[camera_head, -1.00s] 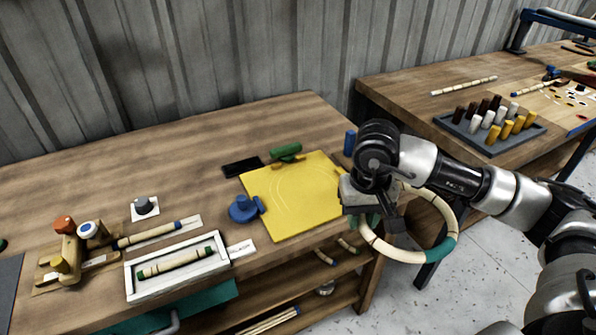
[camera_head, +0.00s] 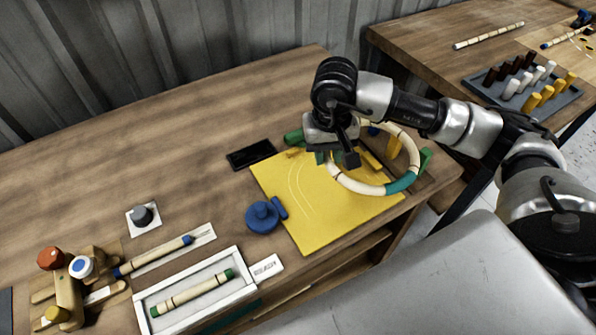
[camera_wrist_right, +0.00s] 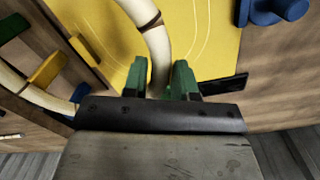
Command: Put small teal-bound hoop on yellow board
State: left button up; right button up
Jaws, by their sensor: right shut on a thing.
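The hoop (camera_head: 357,185) is a cream ring with dark bands and a teal-bound stretch (camera_head: 402,183). My right gripper (camera_head: 335,156) is shut on its left side; the hoop passes between the green fingertips (camera_wrist_right: 160,82) in the right wrist view, where its cream rod (camera_wrist_right: 155,42) also shows. In the head view the hoop overlaps the right part of the yellow board (camera_head: 300,210), which has thin curved lines drawn on it. I cannot tell whether the hoop touches the board. My gripper hides part of the board's far edge. My left gripper is out of view.
A blue round piece (camera_head: 262,217) sits at the board's left edge. A black flat item (camera_head: 251,154) lies behind it. Yellow (camera_head: 393,148) and green (camera_head: 425,160) pieces stand near the hoop. A white tray (camera_head: 240,262) is at front left. The table's back left is clear.

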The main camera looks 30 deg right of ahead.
jog(key=p, duration=0.2)
send_over(290, 188)
notch_tip(290, 188, down, 4)
jog(key=shift+f, duration=0.25)
jog(key=shift+a+f, duration=0.1)
jog(key=shift+f, duration=0.15)
notch_tip(290, 188, down, 3)
jog(key=shift+f+p, duration=0.15)
jog(key=shift+p, duration=0.4)
jog(key=shift+f, duration=0.2)
jog(key=o, duration=0.5)
jog(key=shift+f, duration=0.15)
jog(key=o, duration=0.5)
jog(key=shift+c, duration=0.2)
